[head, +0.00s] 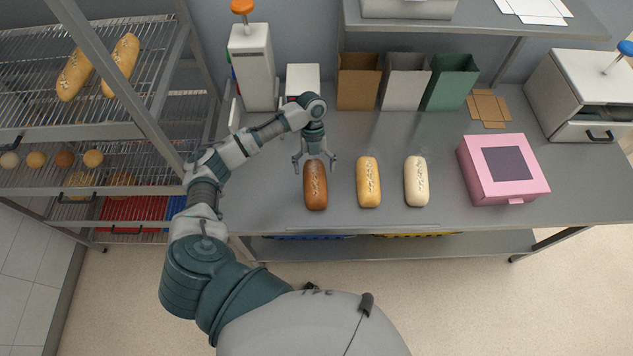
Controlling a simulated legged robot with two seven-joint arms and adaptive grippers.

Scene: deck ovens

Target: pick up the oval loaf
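Three oblong loaves lie apart in a row on the grey steel table: a dark brown loaf (316,188), a golden loaf (368,185) and a pale cream loaf (417,184). All three have rounded ends and pale flecks on top; I cannot tell which one is called oval. My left gripper (315,167) is at the far end of the brown loaf, pointing down, with its fingers spread to either side of that end. It looks empty; whether a finger touches the loaf I cannot tell. My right gripper is out of view.
A pink box (503,189) stands right of the loaves. Brown (358,88), white (403,88) and green (450,85) bags stand behind them. A wire rack (120,75) with bread stands left. An overhead shelf (400,18) spans the back. Bare table lies between loaves and bags.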

